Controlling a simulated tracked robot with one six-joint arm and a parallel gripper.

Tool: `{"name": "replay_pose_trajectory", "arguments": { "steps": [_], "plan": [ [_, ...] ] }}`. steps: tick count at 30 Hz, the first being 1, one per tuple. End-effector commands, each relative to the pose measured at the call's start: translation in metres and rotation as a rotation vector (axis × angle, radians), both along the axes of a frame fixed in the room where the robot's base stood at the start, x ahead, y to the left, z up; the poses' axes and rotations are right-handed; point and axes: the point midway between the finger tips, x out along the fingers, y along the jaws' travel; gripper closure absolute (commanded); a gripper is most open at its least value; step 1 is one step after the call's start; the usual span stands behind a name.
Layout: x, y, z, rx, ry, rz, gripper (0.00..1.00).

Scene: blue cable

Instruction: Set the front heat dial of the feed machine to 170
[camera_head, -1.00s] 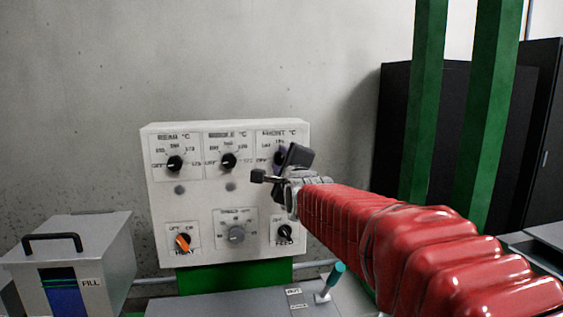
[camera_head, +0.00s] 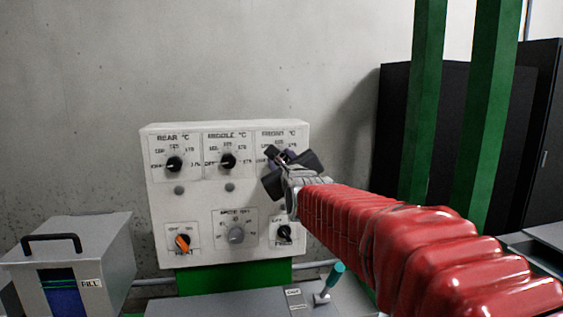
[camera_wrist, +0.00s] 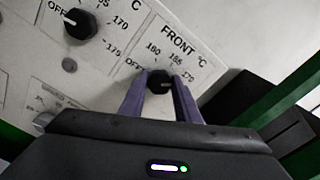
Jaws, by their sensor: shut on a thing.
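The feed machine's white control panel (camera_head: 205,205) faces me, and its front heat dial sits at the upper right under the label FRONT °C. In the wrist view the front dial (camera_wrist: 158,84) is a black knob between my purple-grey fingers, with OFF to its left and 170 to its right on the scale. My gripper (camera_wrist: 160,88) is shut on this knob. I cannot clearly tell which mark its pointer meets. In the head view my gripper (camera_head: 288,160) covers most of the dial.
The rear dial (camera_head: 174,164) and middle dial (camera_head: 228,161) sit to the left. Below are an orange heat switch (camera_head: 183,242), a grey knob (camera_head: 236,234) and a black knob (camera_head: 284,233). A teal-topped lever (camera_head: 334,276) stands below, and green posts (camera_head: 424,110) rise to the right.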

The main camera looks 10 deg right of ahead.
Motion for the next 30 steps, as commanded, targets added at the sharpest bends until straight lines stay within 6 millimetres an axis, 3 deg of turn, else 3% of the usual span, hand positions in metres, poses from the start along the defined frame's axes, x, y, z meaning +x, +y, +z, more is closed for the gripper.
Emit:
{"name": "replay_pose_trajectory", "arguments": {
  "steps": [1,11,12,18,30],
  "plan": [
    [0.0008,-0.0013,-0.0085,0.004,0.016,-0.001,0.93],
    [0.0009,-0.0010,-0.0089,0.005,0.018,-0.001,0.93],
    [0.0009,-0.0010,-0.0087,0.005,0.016,-0.001,0.68],
    [0.0006,-0.0003,-0.0051,0.004,0.010,0.000,0.54],
    [-0.0032,0.0004,-0.0015,0.004,0.004,0.000,0.52]
  ]
}}
